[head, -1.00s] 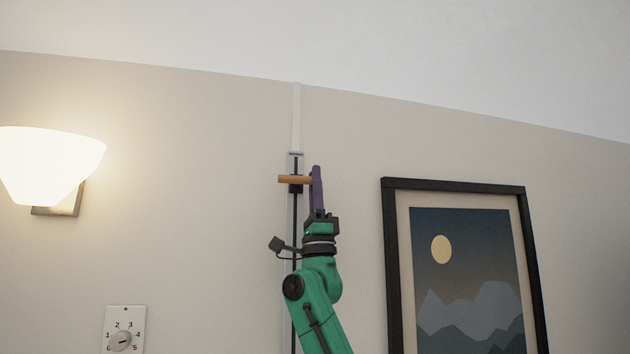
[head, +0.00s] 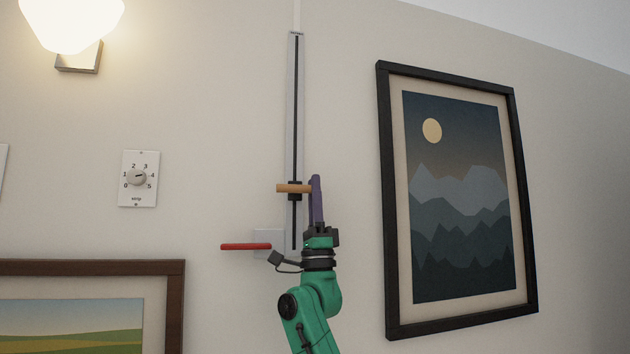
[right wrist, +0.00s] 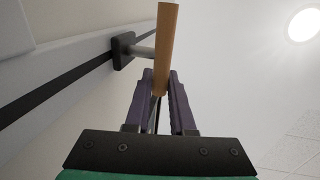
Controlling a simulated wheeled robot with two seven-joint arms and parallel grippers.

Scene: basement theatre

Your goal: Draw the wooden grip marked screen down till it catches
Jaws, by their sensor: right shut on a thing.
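The wooden grip (head: 290,188) is a short tan bar on a black slider (head: 295,196). The slider sits in the dark slot of a tall grey wall track (head: 295,90), well below the track's top. My right gripper (head: 315,185), with purple fingers, is shut on the wooden grip from its right end. In the right wrist view the grip (right wrist: 167,40) stands between the two fingers (right wrist: 160,85), with the slider's black block (right wrist: 122,50) behind it. No "screen" marking is readable here. My left gripper is not in view.
A red bar (head: 246,246) juts out by a pale plate (head: 268,240) low on the track. A dial marked "strip" (head: 138,178) and a lit lamp (head: 72,20) are at left. Framed pictures hang right (head: 382,200) and lower left (head: 174,300).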

